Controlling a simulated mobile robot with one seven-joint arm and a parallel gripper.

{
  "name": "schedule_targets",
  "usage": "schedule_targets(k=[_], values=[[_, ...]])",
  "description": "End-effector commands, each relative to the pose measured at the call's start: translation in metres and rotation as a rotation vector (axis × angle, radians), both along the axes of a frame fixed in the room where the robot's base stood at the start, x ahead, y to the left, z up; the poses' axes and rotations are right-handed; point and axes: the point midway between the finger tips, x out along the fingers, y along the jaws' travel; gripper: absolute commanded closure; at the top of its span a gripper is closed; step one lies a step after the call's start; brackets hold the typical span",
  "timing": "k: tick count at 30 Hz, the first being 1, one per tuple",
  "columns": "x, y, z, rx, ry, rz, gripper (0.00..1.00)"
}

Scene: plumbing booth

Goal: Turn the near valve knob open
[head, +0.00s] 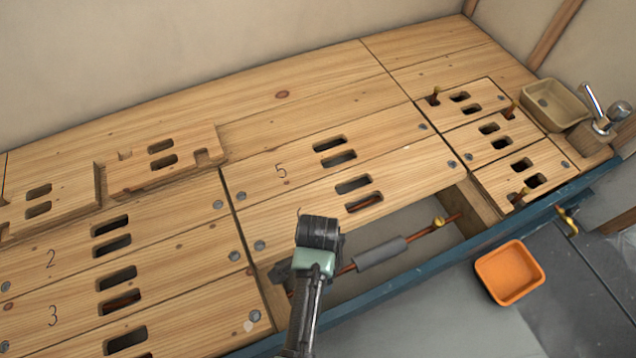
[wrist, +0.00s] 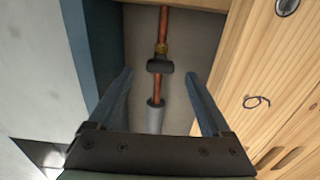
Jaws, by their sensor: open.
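The near valve knob (wrist: 160,66) is a dark crossbar handle next to a brass fitting (wrist: 162,47) on a copper pipe (wrist: 162,22). It lies below floor level in the open gap between the boards. My gripper (wrist: 159,74) is open and empty. In the wrist view its two fingers stand either side of the pipe line, and the knob shows between their tips, apart from both. How high the fingers are above the knob I cannot tell. In the head view my arm (head: 308,295) hangs over the gap's left end and hides the knob there, at least mostly.
A grey pipe sleeve (head: 382,253) and a second brass fitting (head: 438,222) sit along the pipe to the right. Wooden boards and a blue rail (head: 410,272) edge the gap. An orange tray (head: 510,272) stands beyond the rail; a tan tray (head: 553,105) sits far right.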

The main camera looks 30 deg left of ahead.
Motion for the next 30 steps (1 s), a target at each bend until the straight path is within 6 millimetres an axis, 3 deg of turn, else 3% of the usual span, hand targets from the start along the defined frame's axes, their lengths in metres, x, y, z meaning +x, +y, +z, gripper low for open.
schedule_targets(k=[1,6,20,30], values=[[0.0,0.0,-0.013,0.0,0.0,0.001,0.18],[0.0,0.0,-0.029,0.0,0.0,0.0,0.18],[0.0,0.0,-0.034,0.0,-0.001,0.0,0.18],[0.0,0.0,-0.034,0.0,0.0,0.0,0.79]])
